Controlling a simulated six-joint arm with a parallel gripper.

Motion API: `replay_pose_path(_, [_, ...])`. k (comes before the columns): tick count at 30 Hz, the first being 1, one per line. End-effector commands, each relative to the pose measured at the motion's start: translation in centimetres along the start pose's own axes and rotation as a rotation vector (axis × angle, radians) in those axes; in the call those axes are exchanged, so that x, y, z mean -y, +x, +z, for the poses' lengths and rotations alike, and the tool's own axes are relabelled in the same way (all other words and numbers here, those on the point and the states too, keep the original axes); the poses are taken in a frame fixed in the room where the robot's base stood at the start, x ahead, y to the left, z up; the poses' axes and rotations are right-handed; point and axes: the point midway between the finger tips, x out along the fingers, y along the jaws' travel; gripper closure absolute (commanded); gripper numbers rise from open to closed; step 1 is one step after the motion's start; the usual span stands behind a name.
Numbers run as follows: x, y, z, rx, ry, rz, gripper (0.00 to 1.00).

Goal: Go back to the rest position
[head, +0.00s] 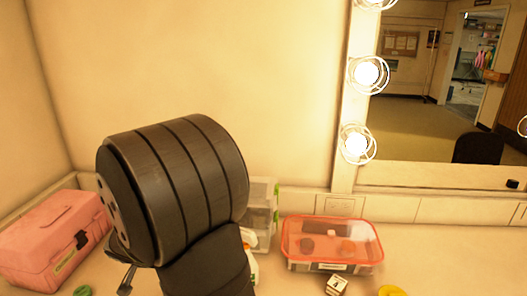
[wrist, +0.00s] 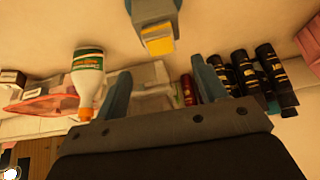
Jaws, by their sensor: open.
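My gripper (wrist: 162,88) shows in the wrist view with its two blue-grey fingers spread wide. It is open, and I see nothing held between the fingers. In the head view my dark arm link covers the left middle, and the gripper is mostly hidden behind or below it. A white bottle with a green label and orange cap (wrist: 88,80) shows beside the left finger in the wrist view, apart from or behind it; I cannot tell which.
A pink toolbox (head: 48,240) stands at the left. A red-lidded clear box (head: 330,240) stands right of my arm, near a small cube (head: 335,285) and a yellow item (head: 390,291). Several dark bottles (wrist: 248,78) show in the wrist view. The lit mirror (head: 430,110) is behind; the counter's right is mostly clear.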

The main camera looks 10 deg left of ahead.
Motion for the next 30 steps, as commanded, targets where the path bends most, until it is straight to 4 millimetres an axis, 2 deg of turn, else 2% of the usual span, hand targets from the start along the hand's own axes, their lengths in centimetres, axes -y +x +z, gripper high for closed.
replay_pose_path(9, [-0.1, 5.4, 0.1, 0.002, 0.000, 0.004, 0.35])
replay_pose_path(15, [-0.1, 8.0, 0.0, 0.001, 0.000, 0.003, 0.35])
replay_pose_path(21, [0.0, 9.2, 0.1, 0.001, -0.001, 0.001, 0.35])
replay_pose_path(30, [0.0, 8.9, 0.0, 0.000, 0.000, 0.000, 0.35])
